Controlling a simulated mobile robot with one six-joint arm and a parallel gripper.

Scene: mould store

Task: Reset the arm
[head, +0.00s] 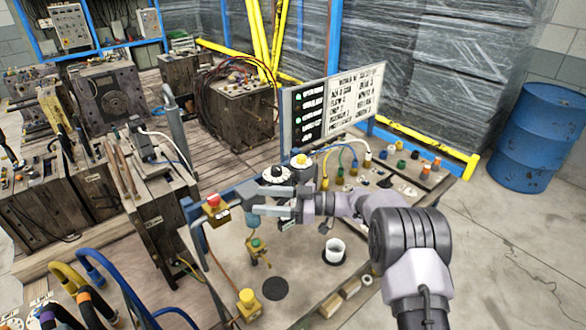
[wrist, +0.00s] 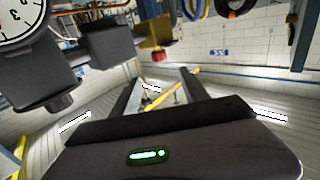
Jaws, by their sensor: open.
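My gripper (head: 252,199) is at the end of my arm, which reaches in from the lower right of the head view. It points left above the workbench (head: 310,275), with its two fingers apart and nothing seen between them. The fingers also show in the wrist view (wrist: 160,82), spread, with the far floor and wall visible between them. A white cup (head: 335,247) stands upright on the bench, below and right of the gripper. A brass valve with a green top (head: 258,246) is below the fingers.
A yellow box with a red button (head: 214,206) is close left of the fingertips. Round gauges (head: 277,174) stand just behind the gripper. A sign board (head: 333,105) rises at the bench's back. A blue barrel (head: 537,138) stands right, with clear floor before it.

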